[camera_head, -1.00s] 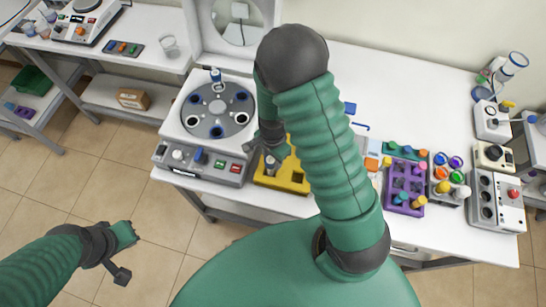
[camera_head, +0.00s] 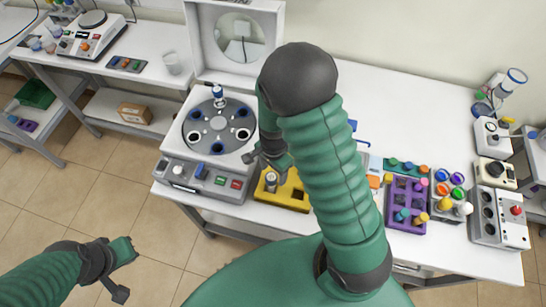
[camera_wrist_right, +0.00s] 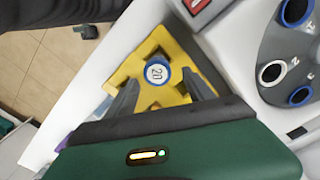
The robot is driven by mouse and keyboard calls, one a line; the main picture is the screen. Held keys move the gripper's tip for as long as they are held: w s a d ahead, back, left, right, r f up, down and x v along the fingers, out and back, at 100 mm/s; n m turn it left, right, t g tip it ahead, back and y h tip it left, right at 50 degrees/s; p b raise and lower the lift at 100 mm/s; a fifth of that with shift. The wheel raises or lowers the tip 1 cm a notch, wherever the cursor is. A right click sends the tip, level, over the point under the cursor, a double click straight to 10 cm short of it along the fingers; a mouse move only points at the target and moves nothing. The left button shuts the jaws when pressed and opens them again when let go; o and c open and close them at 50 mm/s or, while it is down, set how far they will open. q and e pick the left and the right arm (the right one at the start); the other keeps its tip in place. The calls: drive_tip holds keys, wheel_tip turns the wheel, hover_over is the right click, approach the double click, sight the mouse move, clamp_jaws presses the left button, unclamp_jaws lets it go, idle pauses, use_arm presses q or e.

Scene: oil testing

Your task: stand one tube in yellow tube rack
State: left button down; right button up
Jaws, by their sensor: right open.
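The yellow tube rack (camera_head: 296,198) sits at the front edge of the bench; it also shows in the wrist view (camera_wrist_right: 178,97). One tube (camera_head: 271,183) stands in it, near its left end. In the wrist view the tube's round top (camera_wrist_right: 157,73) is marked 20. My right gripper (camera_head: 264,163) is just above the rack. In the wrist view its fingers (camera_wrist_right: 162,80) are apart, one on each side of the tube, with gaps. My left gripper (camera_head: 122,268) hangs over the floor, away from the bench; its jaw state is unclear.
Left of the rack stands a centrifuge (camera_head: 203,172) with its lid up and a blue-capped tube (camera_head: 218,94) in its rotor. A purple rack (camera_head: 407,205) with several tubes is at right. My right arm hides the bench between.

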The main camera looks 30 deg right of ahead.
wheel_tip(320, 180, up, 14)
drive_tip(key=s+a+f+n+t+b, duration=0.1)
drive_tip(key=s+a+f+n+b, duration=0.1)
drive_tip(key=n, duration=0.6)
drive_tip(key=s+a+f+n+t+b, duration=0.1)
drive_tip(key=s+a+f+n+b, duration=0.1)
drive_tip(key=f+n+b, duration=0.3)
wheel_tip(320, 180, down, 2)
drive_tip(key=a+n, duration=0.1)
drive_tip(key=n, duration=0.1)
drive_tip(key=shift+s+a+n+t, duration=0.25)
drive_tip(key=shift+s+n+t, duration=0.1)
drive_tip(key=shift+n+t, duration=0.05)
